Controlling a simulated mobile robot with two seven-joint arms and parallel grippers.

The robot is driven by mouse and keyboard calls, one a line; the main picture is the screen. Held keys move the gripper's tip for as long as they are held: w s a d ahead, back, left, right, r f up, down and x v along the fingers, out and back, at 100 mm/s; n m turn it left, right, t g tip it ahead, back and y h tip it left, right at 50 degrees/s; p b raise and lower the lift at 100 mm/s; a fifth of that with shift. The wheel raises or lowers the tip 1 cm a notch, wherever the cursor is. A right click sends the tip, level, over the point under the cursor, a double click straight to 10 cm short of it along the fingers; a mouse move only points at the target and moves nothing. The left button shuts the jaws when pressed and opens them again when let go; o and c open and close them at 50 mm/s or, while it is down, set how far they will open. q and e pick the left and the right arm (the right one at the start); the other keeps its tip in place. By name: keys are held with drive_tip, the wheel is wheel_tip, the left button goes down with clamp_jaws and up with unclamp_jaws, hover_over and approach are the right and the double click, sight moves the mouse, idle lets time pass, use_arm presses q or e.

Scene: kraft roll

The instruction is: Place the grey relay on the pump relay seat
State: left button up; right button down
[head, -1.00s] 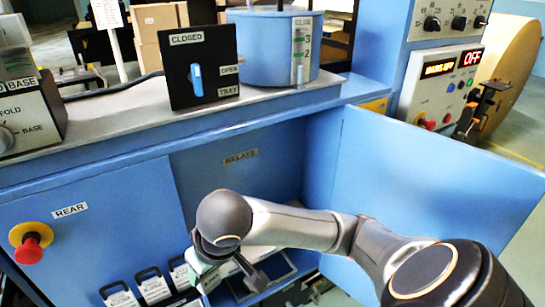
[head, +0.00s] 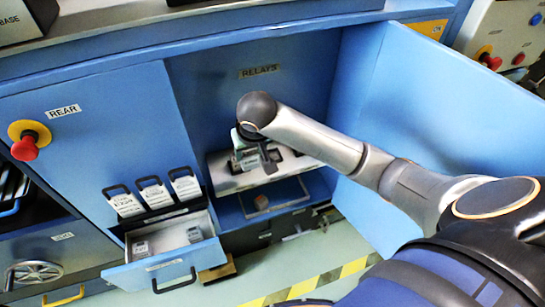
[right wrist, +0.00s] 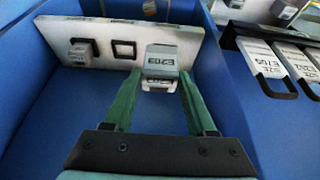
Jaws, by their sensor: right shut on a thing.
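My right gripper (right wrist: 160,88) has green fingers and is shut on a grey relay (right wrist: 161,62) with a dark-lettered label. In the right wrist view the relay is at the white relay panel (right wrist: 102,68), over a pale square at its lower end; I cannot tell whether it is seated. An empty dark-framed seat (right wrist: 125,49) is just left of it, and another grey relay (right wrist: 80,54) sits further left. In the head view my right gripper (head: 254,160) is inside the relay cabinet, over the panel (head: 225,183). No seat label is readable. My left gripper is not in view.
The blue cabinet door (head: 440,120) stands open at the right, beside my right arm. An open drawer (head: 165,265) with small grey pieces juts out at lower left, below several handled white cards (head: 156,195). A small block (head: 261,202) lies on the lower shelf.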

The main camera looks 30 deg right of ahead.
drive_tip(key=w+d+f, duration=0.2)
drive_tip(key=d+f, duration=0.2)
drive_tip(key=w+d+f+b, duration=0.1)
drive_tip(key=w+d+f, duration=0.2)
drive_tip(key=d+f, duration=0.1)
drive_tip(key=w+d+f+b, duration=0.1)
drive_tip(key=w+d+f, duration=0.2)
drive_tip(key=f, duration=0.1)
drive_tip(key=shift+d+f, duration=0.35)
drive_tip(key=shift+d, duration=0.05)
drive_tip(key=shift+f, duration=0.3)
drive_tip(key=shift+f, duration=0.15)
drive_tip(key=shift+c, duration=1.1)
unclamp_jaws()
drive_tip(key=shift+s, duration=0.1)
